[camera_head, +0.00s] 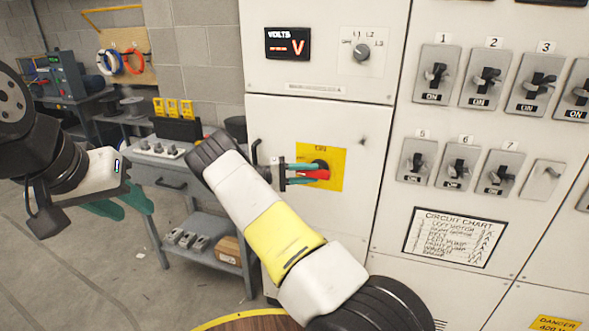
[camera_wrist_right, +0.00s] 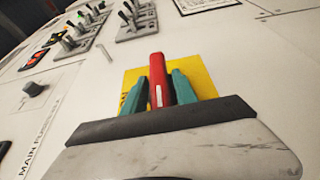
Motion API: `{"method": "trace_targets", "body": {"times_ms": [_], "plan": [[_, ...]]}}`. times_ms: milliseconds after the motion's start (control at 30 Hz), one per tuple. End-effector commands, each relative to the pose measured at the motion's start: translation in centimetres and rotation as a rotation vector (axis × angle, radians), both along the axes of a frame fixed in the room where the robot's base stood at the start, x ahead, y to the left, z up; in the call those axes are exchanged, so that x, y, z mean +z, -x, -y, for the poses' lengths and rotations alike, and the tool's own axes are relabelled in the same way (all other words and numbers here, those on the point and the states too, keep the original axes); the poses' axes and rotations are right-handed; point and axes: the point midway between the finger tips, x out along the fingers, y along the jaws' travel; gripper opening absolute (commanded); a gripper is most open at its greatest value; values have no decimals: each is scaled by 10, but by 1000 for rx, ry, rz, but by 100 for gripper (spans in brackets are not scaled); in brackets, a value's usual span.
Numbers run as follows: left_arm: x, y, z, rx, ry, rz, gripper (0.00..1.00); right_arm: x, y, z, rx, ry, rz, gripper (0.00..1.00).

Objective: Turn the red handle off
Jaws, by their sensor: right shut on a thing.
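The red handle (camera_head: 317,174) sits on a yellow plate (camera_head: 336,155) marked ON at its top, on a white cabinet door. My right gripper (camera_head: 306,173) reaches it from the left, with its green fingers shut on the handle. In the right wrist view the red handle (camera_wrist_right: 156,75) stands between the two green fingers, in front of the yellow plate (camera_wrist_right: 203,82). The fingers hide part of the handle and its pivot. My left gripper (camera_head: 122,203) is at the far left, away from the cabinet, with its green fingers apart and empty.
Numbered switches (camera_head: 482,87) and a circuit chart (camera_head: 455,237) are on the panel to the right. A volts display (camera_head: 287,43) and small knob (camera_head: 361,52) sit above. A grey workbench (camera_head: 172,176) stands left of the cabinet. Floor at the left is open.

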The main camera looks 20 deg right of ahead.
Motion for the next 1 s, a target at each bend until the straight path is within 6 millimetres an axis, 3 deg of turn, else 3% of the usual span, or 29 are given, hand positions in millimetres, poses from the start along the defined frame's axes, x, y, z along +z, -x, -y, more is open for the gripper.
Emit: {"method": "trace_targets", "body": {"times_ms": [367,400,433,767,1000], "plan": [[0,0,0,0,0,0,36,0,0,0,0,2,-4,0],[0,0,0,0,0,0,36,0,0,0,0,2,-4,40],[0,0,0,0,0,0,36,0,0,0,0,2,-4,45],[0,0,0,0,0,0,36,0,0,-1,0,3,-3,45],[0,0,0,0,0,0,36,-2,-7,-31,4,3,-2,45]]}}
